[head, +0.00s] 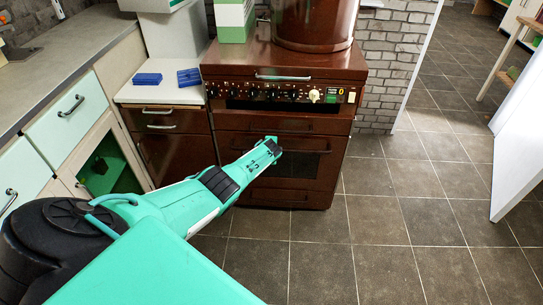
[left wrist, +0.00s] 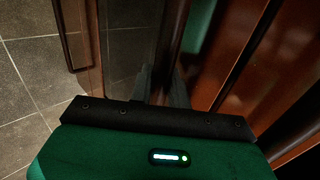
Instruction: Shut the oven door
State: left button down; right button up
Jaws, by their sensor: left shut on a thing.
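The brown oven (head: 225,73) stands in the middle of the head view. Its door (head: 312,168), with a dark window, looks upright and flush or nearly flush with the front; I cannot tell if a small gap is left. The door handle (head: 312,151) runs across its top, its left part hidden by my left gripper (head: 274,147). In the left wrist view my left gripper (left wrist: 164,90) is shut on a brown bar, which looks like the door handle. The dark door glass (left wrist: 125,50) is beside it. My right gripper is not in view.
A brown drawer cabinet (head: 165,122) with blue items (head: 148,79) on top stands left of the oven. A large pot (head: 312,22) and a green-white box (head: 234,20) sit on the stove. The tiled floor (head: 400,240) to the right is clear. A white panel (head: 518,150) stands at far right.

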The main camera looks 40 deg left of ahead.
pick_arm(q)
jog(key=shift+w+a+r, duration=0.1)
jog(key=shift+w+r, duration=0.1)
jog(key=shift+r, duration=0.1)
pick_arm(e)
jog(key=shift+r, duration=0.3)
pick_arm(q)
jog(key=shift+r, duration=0.1)
jog(key=c, duration=1.4)
grip_release()
jog(key=shift+o, duration=0.2)
jog(key=p+v, duration=0.8)
jog(key=v, duration=0.5)
jog(key=shift+s, duration=0.35)
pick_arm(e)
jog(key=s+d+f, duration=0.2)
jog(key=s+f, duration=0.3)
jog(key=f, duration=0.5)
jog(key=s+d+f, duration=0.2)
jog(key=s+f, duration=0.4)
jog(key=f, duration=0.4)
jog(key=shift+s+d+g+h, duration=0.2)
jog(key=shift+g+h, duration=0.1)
